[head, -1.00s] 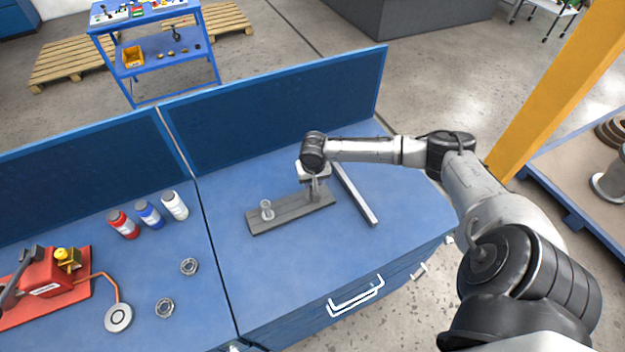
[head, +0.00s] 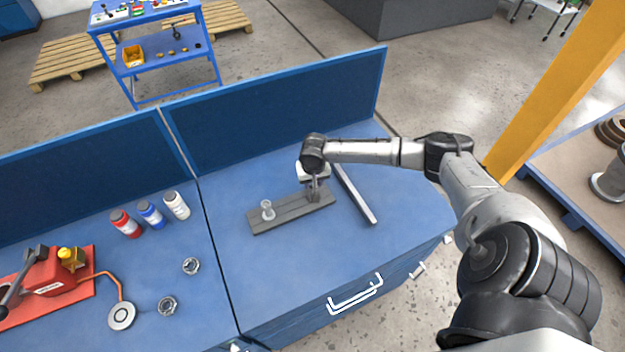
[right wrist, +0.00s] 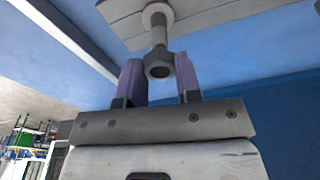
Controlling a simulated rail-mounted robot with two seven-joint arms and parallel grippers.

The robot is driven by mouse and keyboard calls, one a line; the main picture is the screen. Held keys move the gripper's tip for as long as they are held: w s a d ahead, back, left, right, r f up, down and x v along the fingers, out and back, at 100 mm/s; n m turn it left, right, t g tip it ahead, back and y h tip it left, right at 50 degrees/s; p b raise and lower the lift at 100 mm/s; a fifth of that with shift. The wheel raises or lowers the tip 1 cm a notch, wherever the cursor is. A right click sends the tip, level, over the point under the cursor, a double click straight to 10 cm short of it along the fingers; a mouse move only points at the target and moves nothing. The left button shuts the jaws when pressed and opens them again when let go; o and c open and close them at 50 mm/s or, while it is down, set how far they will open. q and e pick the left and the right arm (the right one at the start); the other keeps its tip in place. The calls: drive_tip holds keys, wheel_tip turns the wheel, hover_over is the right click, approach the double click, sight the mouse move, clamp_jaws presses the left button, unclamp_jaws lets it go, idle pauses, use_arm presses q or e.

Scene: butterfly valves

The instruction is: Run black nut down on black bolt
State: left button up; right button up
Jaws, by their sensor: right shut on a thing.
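The grey base plate (head: 287,214) lies on the blue bench. It carries a pale silver bolt (head: 267,208) on its left part. At its right part my right gripper (head: 314,188) points down over a second bolt and mostly hides it. In the right wrist view that bolt's dark grey shank (right wrist: 159,36) stands out from the plate, with a dark hex nut (right wrist: 159,66) at its free end. The purple-tipped fingers of my right gripper (right wrist: 159,82) are shut on the nut, one on each side. My left gripper is out of view.
A long grey bar (head: 356,194) lies just right of the plate. A blue panel (head: 275,107) stands along the bench's back. Two ring-shaped parts (head: 191,266), several bottles (head: 151,214) and a red device (head: 47,280) are on the left. The bench in front of the plate is clear.

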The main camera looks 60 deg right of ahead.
drive_tip(key=shift+f, duration=0.1)
idle(0.5)
drive_tip(key=shift+f+p, duration=0.25)
drive_tip(key=shift+p, duration=0.15)
idle(0.6)
drive_tip(key=shift+f+p, duration=0.15)
drive_tip(key=shift+p, duration=0.25)
drive_tip(key=shift+f, duration=0.1)
drive_tip(key=shift+f+p, duration=0.15)
drive_tip(key=shift+p, duration=0.3)
idle(0.6)
